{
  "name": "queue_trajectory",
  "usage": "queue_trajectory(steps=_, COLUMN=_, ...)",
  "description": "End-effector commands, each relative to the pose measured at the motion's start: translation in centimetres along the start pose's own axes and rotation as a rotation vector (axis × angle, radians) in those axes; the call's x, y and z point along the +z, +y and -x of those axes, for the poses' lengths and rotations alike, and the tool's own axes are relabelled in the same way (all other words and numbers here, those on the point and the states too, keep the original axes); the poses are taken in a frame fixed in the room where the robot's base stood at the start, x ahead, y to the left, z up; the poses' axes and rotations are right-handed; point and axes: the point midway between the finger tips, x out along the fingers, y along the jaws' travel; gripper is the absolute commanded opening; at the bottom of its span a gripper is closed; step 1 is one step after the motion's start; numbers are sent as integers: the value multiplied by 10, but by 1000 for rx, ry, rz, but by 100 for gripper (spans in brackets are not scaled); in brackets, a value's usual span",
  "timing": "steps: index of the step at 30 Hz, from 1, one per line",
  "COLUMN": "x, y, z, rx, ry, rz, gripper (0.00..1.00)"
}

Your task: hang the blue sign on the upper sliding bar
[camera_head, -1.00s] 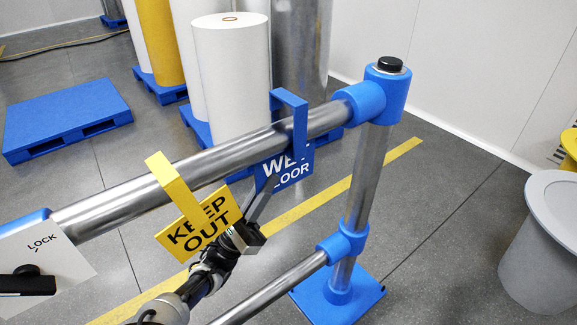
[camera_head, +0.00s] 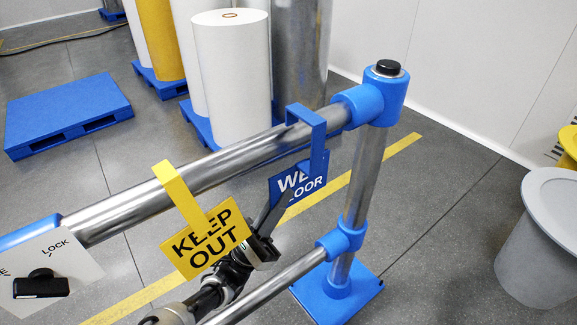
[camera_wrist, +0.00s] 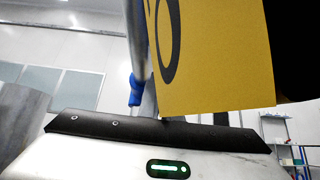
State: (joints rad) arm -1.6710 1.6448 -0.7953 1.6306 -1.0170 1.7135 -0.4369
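The blue WET FLOOR sign (camera_head: 287,187) is upright beneath the upper sliding bar (camera_head: 238,158), near its right end. Its blue hook (camera_head: 306,119) reaches over the bar; I cannot tell whether it bears on the metal. My gripper (camera_head: 277,208) is at the sign's lower left, with a dark finger across that edge, and appears shut on it; the finger gap is hidden. In the wrist view, a yellow sheet (camera_wrist: 215,60) blocks most of the area ahead, and I cannot make out the blue sign.
The yellow KEEP OUT sign (camera_head: 213,245) hangs on the upper bar just left of my gripper, close to my arm. A lower bar (camera_head: 270,290) runs below. A blue-capped post (camera_head: 365,175) stands right. The LOCK panel (camera_head: 85,265) is at left, a grey bin (camera_head: 545,250) at right.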

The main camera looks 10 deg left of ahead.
Motion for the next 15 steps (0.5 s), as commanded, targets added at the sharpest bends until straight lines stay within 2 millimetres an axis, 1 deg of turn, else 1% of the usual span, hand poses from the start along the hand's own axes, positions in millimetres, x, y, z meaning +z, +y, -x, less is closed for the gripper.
queue_trajectory(steps=15, x=1, y=-31, z=-1, rx=0, ry=-1, rz=1, gripper=0)
